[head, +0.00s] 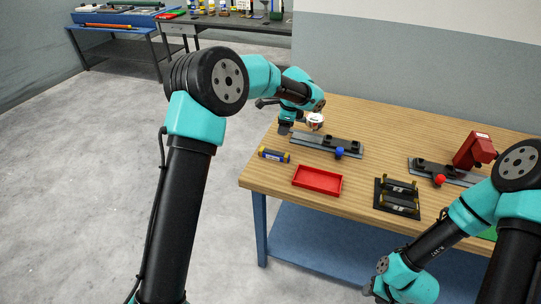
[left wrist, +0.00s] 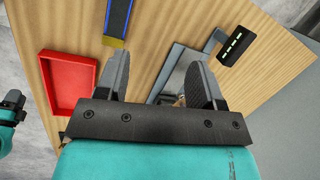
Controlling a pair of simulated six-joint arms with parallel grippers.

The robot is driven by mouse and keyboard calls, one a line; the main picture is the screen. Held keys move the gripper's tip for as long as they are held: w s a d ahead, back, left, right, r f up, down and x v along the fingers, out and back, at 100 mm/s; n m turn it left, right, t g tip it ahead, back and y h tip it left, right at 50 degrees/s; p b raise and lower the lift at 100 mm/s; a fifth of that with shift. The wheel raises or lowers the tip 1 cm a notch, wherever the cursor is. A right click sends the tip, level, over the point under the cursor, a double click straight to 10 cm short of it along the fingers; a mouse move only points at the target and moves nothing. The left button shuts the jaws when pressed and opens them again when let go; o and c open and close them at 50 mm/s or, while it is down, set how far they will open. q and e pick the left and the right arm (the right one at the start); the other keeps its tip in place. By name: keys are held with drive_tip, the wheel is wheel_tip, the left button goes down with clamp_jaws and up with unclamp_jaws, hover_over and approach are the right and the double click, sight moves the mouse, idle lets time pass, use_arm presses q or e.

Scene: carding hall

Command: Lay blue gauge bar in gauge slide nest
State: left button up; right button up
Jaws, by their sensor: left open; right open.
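The blue gauge bar (head: 274,155), with yellow ends, lies on the table near its left edge. It also shows in the left wrist view (left wrist: 117,17), cut by the top edge. A grey slide (head: 312,141) with black blocks and a blue knob lies behind it. A similar slide (head: 462,179) with a red knob is at the right. I cannot tell which part is the gauge slide nest. My left gripper (head: 285,129) is open and empty above the table near the blue-knob slide's left end. My right gripper (head: 371,290) is low in front of the table, mostly hidden.
A red tray (head: 318,190) sits in front of the bar and blue-knob slide. A black rack with yellow marks (head: 398,209) stands to its right. A red block-shaped object (head: 475,150) stands behind the red-knob slide. Bare wood lies between the tray and rack.

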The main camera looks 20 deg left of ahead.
use_arm(q)
drive_tip(key=s+d+r+m+g+y, duration=0.1)
drive_tip(key=s+d+r+m+y, duration=0.1)
drive_tip(key=s+d+r, duration=0.2)
drive_tip(key=shift+s+r, duration=0.6)
drive_tip(key=shift+r, duration=0.2)
hover_over(274, 152)
drive_tip(key=d, duration=0.2)
drive_tip(key=f, duration=1.1)
drive_tip(key=shift+s+d+f, duration=0.1)
drive_tip(key=shift+s+f, duration=0.05)
drive_tip(key=shift+s, duration=0.2)
drive_tip(key=shift+x, duration=2.65)
drive_tip(key=shift+w+d, duration=0.1)
drive_tip(key=shift+w, duration=0.05)
drive_tip(key=shift+c, duration=0.2)
